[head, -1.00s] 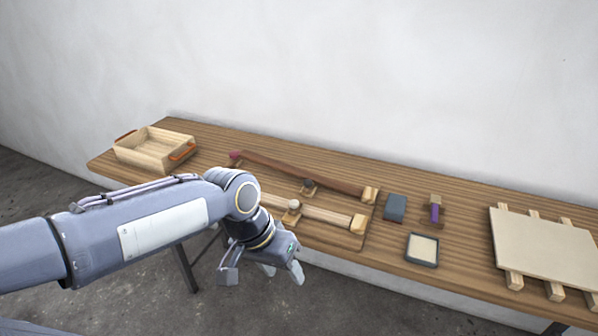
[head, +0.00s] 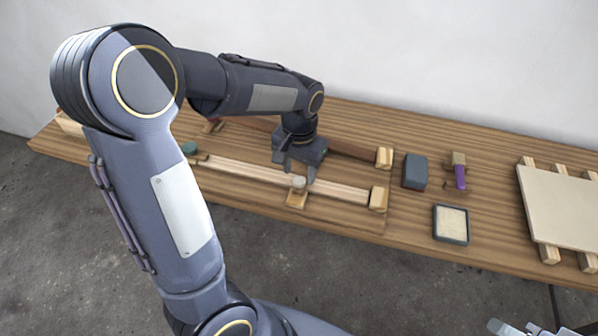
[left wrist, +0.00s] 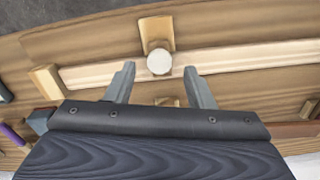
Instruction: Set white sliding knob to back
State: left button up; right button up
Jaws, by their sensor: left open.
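The white sliding knob (head: 299,182) is a small round knob on a wooden slider block (head: 297,198), partway along the pale rail (head: 345,189). My left gripper (head: 296,170) points down over the rail, close by the knob on its wall side, open and empty. In the left wrist view the white knob (left wrist: 159,63) shows just beyond the two spread fingertips (left wrist: 159,72), centred between them, with no contact visible. A part of my right gripper (head: 522,328) shows at the bottom right edge; its fingers cannot be made out.
A dark rail (head: 350,150) runs behind the pale one, partly hidden by my left arm. A green end piece (head: 189,148) sits at the pale rail's left. To the right are a dark block (head: 414,171), a framed pad (head: 451,224), a purple-banded piece (head: 460,177) and a panel (head: 565,210).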

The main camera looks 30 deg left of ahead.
aim_at(300, 182)
pick_arm(q)
jog(key=shift+f, duration=1.15)
grip_shut()
